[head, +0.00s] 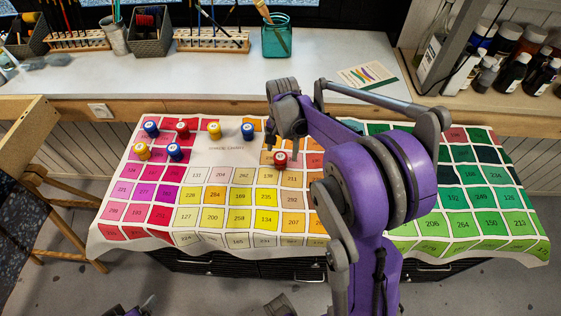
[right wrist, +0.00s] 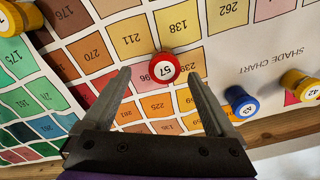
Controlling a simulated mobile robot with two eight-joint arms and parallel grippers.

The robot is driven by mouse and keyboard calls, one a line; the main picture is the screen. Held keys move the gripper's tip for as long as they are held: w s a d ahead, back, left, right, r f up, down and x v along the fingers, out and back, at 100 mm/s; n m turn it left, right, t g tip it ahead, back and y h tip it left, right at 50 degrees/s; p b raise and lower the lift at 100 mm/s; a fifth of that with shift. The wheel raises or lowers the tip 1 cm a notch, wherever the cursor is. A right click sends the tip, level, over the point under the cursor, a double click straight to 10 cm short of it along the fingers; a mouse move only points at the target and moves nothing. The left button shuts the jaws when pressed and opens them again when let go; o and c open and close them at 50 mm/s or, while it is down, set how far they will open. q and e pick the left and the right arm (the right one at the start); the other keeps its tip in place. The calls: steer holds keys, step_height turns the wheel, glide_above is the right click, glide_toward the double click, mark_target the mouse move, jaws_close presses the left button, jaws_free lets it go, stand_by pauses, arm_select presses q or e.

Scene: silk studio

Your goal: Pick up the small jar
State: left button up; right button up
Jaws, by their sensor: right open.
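Several small round jars with numbered lids stand on the shade chart cloth (head: 225,175). A red jar (head: 280,159) marked 57 stands apart from the others, just below my right gripper (head: 285,135) in the head view. In the right wrist view this red jar (right wrist: 165,68) appears between and slightly beyond the tips of my open right gripper (right wrist: 158,78), with no visible contact. Other jars include a blue one (head: 247,131), a yellow one (head: 214,130), another red one (head: 182,130) and a blue one (head: 151,128).
In the right wrist view a blue jar (right wrist: 241,102) stands to the right of the fingers, with a yellow jar (right wrist: 300,85) farther right. Behind the cloth is a white counter (head: 215,75) with a teal glass jar (head: 277,40). A wooden chair (head: 30,150) stands at left.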

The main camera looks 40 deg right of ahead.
mark_target(280, 157)
steer(key=f, duration=0.6)
steer(key=shift+w+a+f, duration=0.2)
steer(key=shift+w+f, duration=0.1)
steer(key=shift+f, duration=0.1)
jaws_close()
